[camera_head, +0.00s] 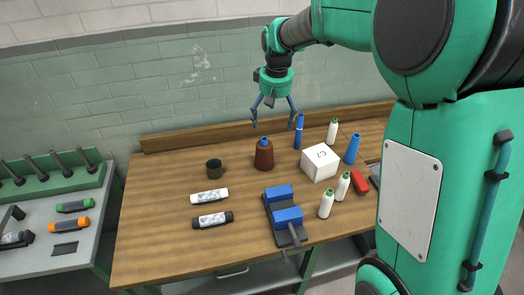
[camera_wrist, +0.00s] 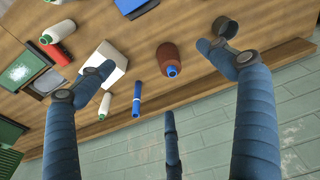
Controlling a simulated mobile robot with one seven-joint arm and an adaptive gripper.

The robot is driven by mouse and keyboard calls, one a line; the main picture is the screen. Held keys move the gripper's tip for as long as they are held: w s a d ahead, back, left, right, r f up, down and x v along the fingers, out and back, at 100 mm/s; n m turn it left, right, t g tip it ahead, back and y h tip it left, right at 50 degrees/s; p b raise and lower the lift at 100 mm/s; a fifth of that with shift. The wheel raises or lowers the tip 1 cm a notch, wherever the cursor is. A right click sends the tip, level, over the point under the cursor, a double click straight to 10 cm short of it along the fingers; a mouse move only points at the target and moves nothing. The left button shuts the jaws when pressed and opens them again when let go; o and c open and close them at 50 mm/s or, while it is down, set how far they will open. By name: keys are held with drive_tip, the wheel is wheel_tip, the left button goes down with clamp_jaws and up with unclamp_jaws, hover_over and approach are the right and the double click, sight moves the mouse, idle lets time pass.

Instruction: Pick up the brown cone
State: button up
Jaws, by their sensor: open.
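The brown cone (camera_head: 264,154) is a dark brown, bottle-like shape with a blue top. It stands upright near the back middle of the wooden table. In the wrist view the cone (camera_wrist: 168,56) shows between the two outer blue fingers, its blue tip towards the camera. My gripper (camera_head: 273,119) hangs above the table, near the back wall, higher than the cone and not touching it. Its fingers are spread and empty. The cone is not visibly covered in either view.
A dark cup (camera_head: 214,169) stands left of the cone, and a blue marker-like stick (camera_head: 298,133) and white box (camera_head: 320,163) to its right. A blue vise (camera_head: 284,217) is in front. Several bottles stand at the right. A wooden ledge (camera_head: 200,136) runs along the back.

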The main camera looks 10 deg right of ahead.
drive_tip(key=w+f+g+p, duration=0.1)
drive_tip(key=w+f, duration=0.8)
drive_tip(key=n, duration=0.1)
hover_over(265, 147)
drive_tip(key=w, duration=0.2)
drive_tip(key=shift+g, duration=0.4)
drive_tip(key=f, duration=0.9)
drive_tip(key=shift+w+d+f+p, duration=0.15)
drive_tip(key=shift+d+f+p, duration=0.05)
drive_tip(key=shift+f+p, duration=0.2)
drive_tip(key=shift+f, duration=4.25)
drive_tip(key=shift+f+b, duration=0.4)
drive_tip(key=shift+f, duration=2.2)
drive_tip(key=shift+c, duration=0.3)
